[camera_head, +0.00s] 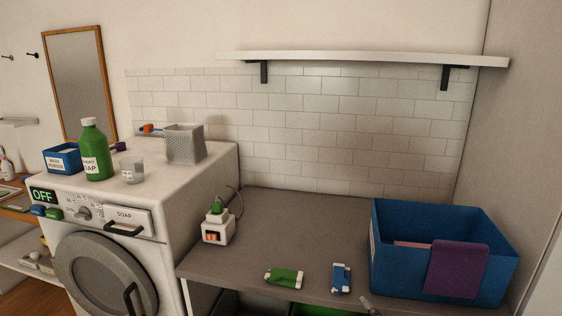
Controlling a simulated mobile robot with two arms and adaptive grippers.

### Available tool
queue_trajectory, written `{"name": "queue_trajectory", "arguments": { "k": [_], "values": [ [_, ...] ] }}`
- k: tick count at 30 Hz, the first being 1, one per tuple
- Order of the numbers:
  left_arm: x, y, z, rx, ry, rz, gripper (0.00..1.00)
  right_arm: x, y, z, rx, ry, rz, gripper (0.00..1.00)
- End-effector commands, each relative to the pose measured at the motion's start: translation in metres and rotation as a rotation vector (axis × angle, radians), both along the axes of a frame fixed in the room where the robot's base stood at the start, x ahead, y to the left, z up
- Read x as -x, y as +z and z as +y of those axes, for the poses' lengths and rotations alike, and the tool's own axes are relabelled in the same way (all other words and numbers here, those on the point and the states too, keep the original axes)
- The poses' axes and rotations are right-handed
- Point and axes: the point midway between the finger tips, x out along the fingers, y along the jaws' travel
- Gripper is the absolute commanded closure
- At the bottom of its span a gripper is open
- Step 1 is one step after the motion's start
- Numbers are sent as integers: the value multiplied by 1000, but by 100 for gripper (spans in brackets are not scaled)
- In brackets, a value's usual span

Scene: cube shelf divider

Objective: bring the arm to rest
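Neither of my grippers shows clearly in the head view, and no arm of mine can be made out. A small grey piece (369,305) sticks up at the counter's front edge near the bottom of the picture. I cannot tell what it is. A green and white item (284,277) and a blue and white item (341,278) lie apart on the grey counter (290,225).
A blue bin (489,281) with a purple cloth (456,268) over its rim stands at the counter's right. A white plug device (218,227) stands at the left. The washing machine (180,200) carries a green soap bottle (95,155). A bare wall shelf (360,58) hangs above.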

Motion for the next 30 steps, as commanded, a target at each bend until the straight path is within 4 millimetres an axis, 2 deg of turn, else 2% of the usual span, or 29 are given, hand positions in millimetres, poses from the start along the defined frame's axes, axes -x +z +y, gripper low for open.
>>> {"name": "queue_trajectory", "arguments": {
  "k": [1,3,7,12,20,21,26,30],
  "values": [
    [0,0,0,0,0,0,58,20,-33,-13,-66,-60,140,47],
    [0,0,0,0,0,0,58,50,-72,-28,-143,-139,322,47],
    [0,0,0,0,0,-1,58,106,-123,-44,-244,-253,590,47],
    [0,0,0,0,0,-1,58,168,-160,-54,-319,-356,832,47],
    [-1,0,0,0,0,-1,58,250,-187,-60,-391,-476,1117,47],
    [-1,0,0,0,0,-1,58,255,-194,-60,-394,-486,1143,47],
    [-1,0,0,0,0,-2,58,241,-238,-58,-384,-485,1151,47],
    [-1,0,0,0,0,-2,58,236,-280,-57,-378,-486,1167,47]
  ]
}}
